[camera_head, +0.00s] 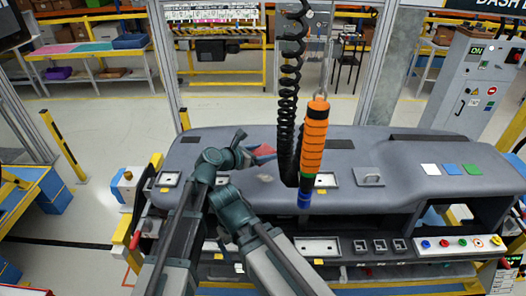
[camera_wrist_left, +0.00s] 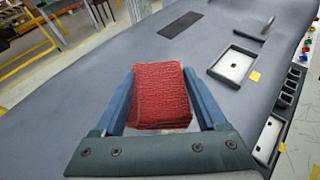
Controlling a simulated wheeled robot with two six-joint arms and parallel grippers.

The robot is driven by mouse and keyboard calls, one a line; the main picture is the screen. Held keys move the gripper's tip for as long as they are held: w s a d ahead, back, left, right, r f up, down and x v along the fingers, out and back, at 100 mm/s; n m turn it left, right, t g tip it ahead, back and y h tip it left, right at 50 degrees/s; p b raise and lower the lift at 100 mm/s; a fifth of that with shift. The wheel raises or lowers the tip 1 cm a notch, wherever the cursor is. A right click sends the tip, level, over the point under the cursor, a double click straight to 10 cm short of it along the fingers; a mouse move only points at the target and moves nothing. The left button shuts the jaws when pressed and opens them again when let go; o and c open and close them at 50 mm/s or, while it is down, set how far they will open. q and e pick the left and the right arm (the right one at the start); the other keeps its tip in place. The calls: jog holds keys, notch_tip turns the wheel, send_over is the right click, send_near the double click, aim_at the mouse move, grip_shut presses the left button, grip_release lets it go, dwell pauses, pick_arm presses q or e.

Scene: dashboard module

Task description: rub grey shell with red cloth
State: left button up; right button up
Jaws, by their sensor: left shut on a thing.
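The grey shell (camera_head: 225,145) is the long dashboard top across the middle of the head view; it also fills much of the left wrist view (camera_wrist_left: 60,130). My left gripper (camera_head: 264,154) is over its left-centre part. In the left wrist view its two blue fingers (camera_wrist_left: 163,95) are shut on the red cloth (camera_wrist_left: 160,92), a folded, rough-textured pad. The cloth also shows as a small red patch in the head view (camera_head: 263,149). A pale patch on the shell shows just below the cloth. I cannot tell whether the cloth touches the shell. My right gripper is not in view.
A framed recess with a handle (camera_head: 370,178) and white, blue and green pads (camera_head: 452,169) lie further right.

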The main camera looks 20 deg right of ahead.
aim_at(264, 182)
pick_arm(q)
jog(key=shift+f+b, duration=2.6)
jog(key=shift+f, duration=0.25)
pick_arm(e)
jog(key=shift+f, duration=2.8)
pick_arm(q)
jog(key=shift+f+b, duration=0.95)
jog(key=shift+b, duration=0.05)
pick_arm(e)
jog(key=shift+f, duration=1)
pick_arm(q)
jog(key=shift+s+a+r, duration=0.1)
jog(key=shift+s+a, duration=0.15)
jog(key=shift+s, duration=0.75)
jog(key=shift+s+a, duration=0.25)
jog(key=shift+s, duration=0.75)
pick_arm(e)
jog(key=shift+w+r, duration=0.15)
pick_arm(q)
jog(key=shift+f, duration=0.2)
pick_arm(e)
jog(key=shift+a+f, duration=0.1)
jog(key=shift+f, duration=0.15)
pick_arm(q)
jog(key=shift+s, duration=0.1)
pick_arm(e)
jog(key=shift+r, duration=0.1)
pick_arm(q)
jog(key=shift+d, duration=0.1)
